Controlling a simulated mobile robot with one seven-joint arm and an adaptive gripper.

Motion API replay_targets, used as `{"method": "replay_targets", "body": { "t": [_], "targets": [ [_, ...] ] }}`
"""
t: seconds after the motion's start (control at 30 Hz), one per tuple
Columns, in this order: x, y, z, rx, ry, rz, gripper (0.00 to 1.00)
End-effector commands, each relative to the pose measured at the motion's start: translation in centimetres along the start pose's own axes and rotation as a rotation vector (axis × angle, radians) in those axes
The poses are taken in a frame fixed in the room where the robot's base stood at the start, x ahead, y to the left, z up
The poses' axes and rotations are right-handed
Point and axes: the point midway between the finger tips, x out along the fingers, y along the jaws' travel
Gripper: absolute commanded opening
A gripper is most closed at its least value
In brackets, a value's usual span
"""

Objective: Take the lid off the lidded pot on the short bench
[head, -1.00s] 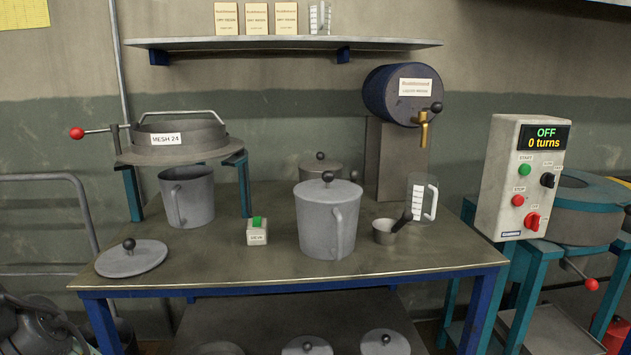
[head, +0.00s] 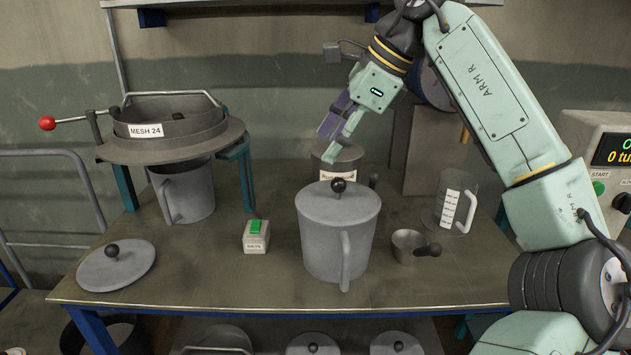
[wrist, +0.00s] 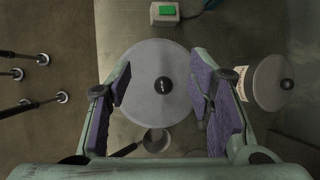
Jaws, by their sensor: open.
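The lidded pot (head: 325,245) is a grey pot with a side handle, upright on the bench (head: 200,275). Its flat grey lid (head: 312,200) with a black knob (head: 338,185) sits on top. My gripper (head: 335,142) is open and empty, with purple-padded fingers, and appears in the head view above and behind the knob. In the wrist view my gripper (wrist: 158,92) has its fingers apart on either side of the lid (wrist: 150,60), with the knob (wrist: 163,85) between them. The fingers appear apart from the knob; their height above it is hard to judge.
A smaller labelled lidded pot (head: 340,168) stands close behind. A scoop (head: 408,246) and measuring jug (head: 455,208) are on the right. A green-switch box (head: 257,240), loose lid (head: 117,266) and sieve (head: 170,140) over a mug (head: 188,192) are left.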

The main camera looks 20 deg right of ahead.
Motion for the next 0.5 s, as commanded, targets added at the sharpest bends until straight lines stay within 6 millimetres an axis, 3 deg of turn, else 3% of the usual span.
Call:
{"method": "replay_targets", "body": {
  "t": [0.07, 0.17, 0.5],
  "targets": [
    [-2.1, 0.1, -2.8, 0.045, 0.074, -0.015, 0.47],
    [-2.8, 0.3, -4.5, 0.07, 0.115, -0.018, 0.47],
    [1.8, 0.3, -5.3, 0.071, 0.117, -0.016, 0.47]
  ]
}}
